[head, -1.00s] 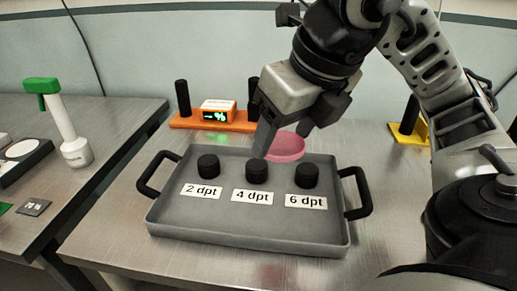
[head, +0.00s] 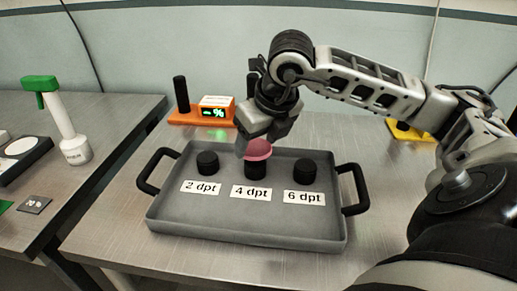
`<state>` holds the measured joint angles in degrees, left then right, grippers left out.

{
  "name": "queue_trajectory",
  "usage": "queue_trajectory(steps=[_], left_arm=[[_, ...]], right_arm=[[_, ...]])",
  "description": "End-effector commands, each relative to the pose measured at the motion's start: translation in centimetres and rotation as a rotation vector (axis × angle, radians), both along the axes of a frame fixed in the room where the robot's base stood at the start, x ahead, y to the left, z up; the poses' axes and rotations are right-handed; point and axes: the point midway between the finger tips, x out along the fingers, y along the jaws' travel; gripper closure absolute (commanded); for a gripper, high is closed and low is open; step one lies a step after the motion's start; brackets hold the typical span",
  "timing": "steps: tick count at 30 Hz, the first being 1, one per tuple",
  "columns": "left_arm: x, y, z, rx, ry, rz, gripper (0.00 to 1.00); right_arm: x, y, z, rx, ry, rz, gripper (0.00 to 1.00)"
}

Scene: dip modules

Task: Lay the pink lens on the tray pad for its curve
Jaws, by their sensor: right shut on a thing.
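The pink lens (head: 258,149) is at the top of the middle black pad (head: 256,170), above the label "4 dpt" (head: 251,194). My right gripper (head: 243,147) is shut on the lens, reaching down from behind it. I cannot tell whether the lens touches the pad. The grey tray (head: 180,222) also bears a left pad (head: 207,163) labelled "2 dpt" and a right pad (head: 305,172) labelled "6 dpt", both bare. My left gripper does not show.
An orange device (head: 187,117) with a green "%" display stands behind the tray, partly hidden by my right arm. A yellow stand (head: 408,132) is at the back right. A green-and-white tool (head: 66,125) stands on the left table. The tray has black side handles.

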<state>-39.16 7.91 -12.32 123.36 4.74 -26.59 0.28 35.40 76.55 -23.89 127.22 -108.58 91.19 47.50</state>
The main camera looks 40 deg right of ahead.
Motion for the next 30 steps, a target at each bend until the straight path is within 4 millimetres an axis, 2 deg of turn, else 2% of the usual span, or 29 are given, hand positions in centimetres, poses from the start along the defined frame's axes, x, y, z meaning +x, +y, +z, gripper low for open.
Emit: queue_trajectory(steps=[1, 4, 12, 16, 17, 19, 30], left_arm=[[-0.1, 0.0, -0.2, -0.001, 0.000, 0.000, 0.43], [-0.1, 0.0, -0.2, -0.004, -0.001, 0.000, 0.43], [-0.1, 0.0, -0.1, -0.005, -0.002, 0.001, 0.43], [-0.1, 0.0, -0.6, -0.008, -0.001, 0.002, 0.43], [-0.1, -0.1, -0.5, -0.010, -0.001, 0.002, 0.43], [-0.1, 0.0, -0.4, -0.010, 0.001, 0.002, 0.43], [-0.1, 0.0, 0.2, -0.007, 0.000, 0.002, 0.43]], right_arm=[[-0.2, 0.0, -1.1, -0.003, 0.007, 0.001, 0.63], [-0.2, 0.0, -2.1, -0.002, 0.004, 0.001, 0.63], [-0.2, 0.0, -2.3, -0.001, 0.002, 0.002, 0.63], [-0.1, 0.1, -2.7, -0.001, 0.001, 0.002, 0.63], [-0.1, 0.1, -2.7, -0.001, 0.001, 0.002, 0.35], [-0.2, 0.1, -2.5, -0.001, 0.002, 0.002, 0.16], [-0.2, 0.1, -2.0, 0.000, 0.002, 0.001, 0.16]])
